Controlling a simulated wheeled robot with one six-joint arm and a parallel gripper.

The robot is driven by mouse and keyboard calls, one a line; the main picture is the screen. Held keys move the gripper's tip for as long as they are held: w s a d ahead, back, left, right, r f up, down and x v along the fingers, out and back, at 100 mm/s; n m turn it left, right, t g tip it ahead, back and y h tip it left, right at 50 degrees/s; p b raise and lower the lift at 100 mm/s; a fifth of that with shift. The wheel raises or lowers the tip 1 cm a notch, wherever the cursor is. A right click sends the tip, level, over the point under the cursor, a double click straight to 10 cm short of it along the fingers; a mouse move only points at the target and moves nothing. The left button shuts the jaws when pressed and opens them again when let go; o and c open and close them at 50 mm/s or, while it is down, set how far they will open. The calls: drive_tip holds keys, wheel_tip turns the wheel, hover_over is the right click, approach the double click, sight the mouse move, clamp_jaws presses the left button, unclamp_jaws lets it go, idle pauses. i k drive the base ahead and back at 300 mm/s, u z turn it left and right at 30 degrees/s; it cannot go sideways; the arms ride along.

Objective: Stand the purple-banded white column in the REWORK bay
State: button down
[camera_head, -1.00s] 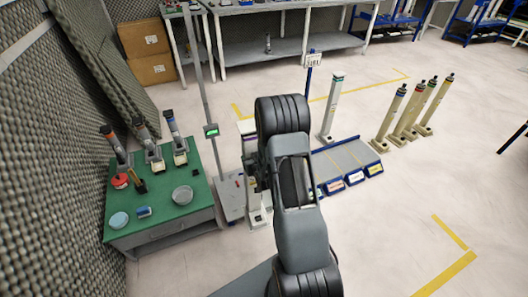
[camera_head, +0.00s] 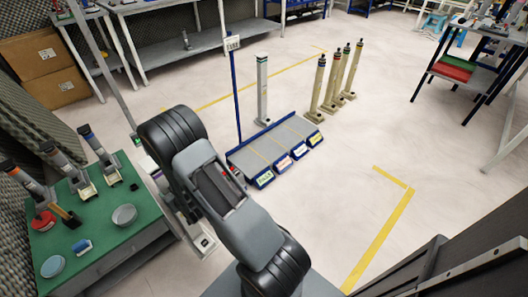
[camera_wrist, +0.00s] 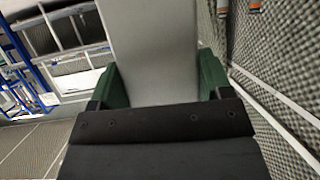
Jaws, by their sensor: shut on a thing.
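In the wrist view my gripper (camera_wrist: 156,88) is shut, its green pads on both sides of a pale grey-white column (camera_wrist: 154,40). No purple band shows on the part in view. In the head view my arm hides the gripper and most of what it holds. A pale column foot (camera_head: 205,243) shows just below the arm; I cannot tell whether it belongs to the held column. The blue-edged bay rack (camera_head: 250,158) stands on the floor to the right of my arm. Its front labels, green, red, blue and yellow, are too small to read surely.
A column with a green band (camera_head: 262,88) stands at the rack's back. Several tan columns (camera_head: 328,90) stand beyond it. A blue sign post (camera_head: 236,100) rises at the rack's back left. A green table (camera_head: 95,220) with tools is at left. Floor to the right is open.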

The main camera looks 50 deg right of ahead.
sight(266, 147)
drive_tip(key=z, duration=0.45)
drive_tip(key=k, duration=0.55)
drive_tip(key=z, duration=1.05)
drive_tip(key=i, duration=2)
drive_tip(key=u, duration=0.55)
